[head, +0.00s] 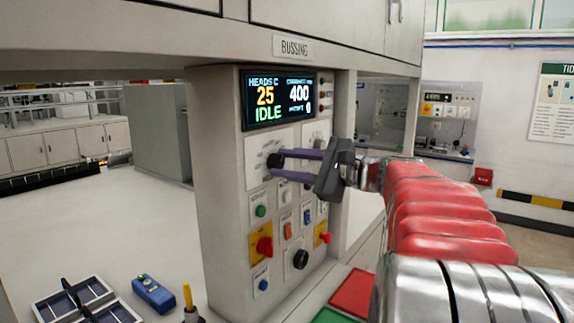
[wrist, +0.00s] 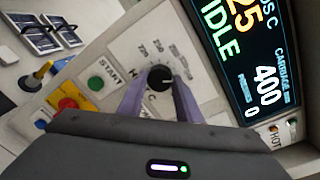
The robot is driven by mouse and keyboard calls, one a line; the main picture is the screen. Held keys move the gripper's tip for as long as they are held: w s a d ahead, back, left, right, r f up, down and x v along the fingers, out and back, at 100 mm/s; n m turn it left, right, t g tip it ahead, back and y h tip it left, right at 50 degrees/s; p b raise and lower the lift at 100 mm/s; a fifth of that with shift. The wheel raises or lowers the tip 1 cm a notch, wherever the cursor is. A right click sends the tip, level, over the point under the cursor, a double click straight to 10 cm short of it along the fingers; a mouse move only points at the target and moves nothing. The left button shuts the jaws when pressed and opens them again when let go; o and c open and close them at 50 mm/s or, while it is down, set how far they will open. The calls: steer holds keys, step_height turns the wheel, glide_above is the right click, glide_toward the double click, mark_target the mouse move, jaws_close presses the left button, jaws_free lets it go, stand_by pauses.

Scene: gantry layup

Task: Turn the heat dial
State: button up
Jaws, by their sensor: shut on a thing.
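The heat dial is a round black knob (wrist: 159,77) on a white plate with a ring of printed numbers, too small to read surely. In the head view the dial (head: 273,161) sits on the panel below the display. My gripper (head: 278,162) reaches it from the right, and its two purple fingers are shut on the knob's sides. In the wrist view my gripper (wrist: 159,86) has one finger on each side of the knob. The display (head: 278,97) reads HEADS C 25, 400 and IDLE; it also shows in the wrist view (wrist: 243,50).
Below the dial are a green START button (head: 260,211), a red knob on a yellow plate (head: 264,246) and another black knob (head: 300,259). A blue device (head: 153,293) and trays of dark panels (head: 70,302) lie at the lower left. The white surface behind them is clear.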

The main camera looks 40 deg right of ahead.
steer(key=shift+d+f, duration=0.15)
steer(key=shift+f, duration=0.2)
steer(key=o, duration=1)
steer(key=shift+r, duration=0.2)
steer(key=shift+o, duration=0.2)
steer(key=shift+s, duration=0.1)
steer(key=v, duration=1.3)
steer(key=shift+s, duration=0.3)
steer(key=shift+d, duration=0.1)
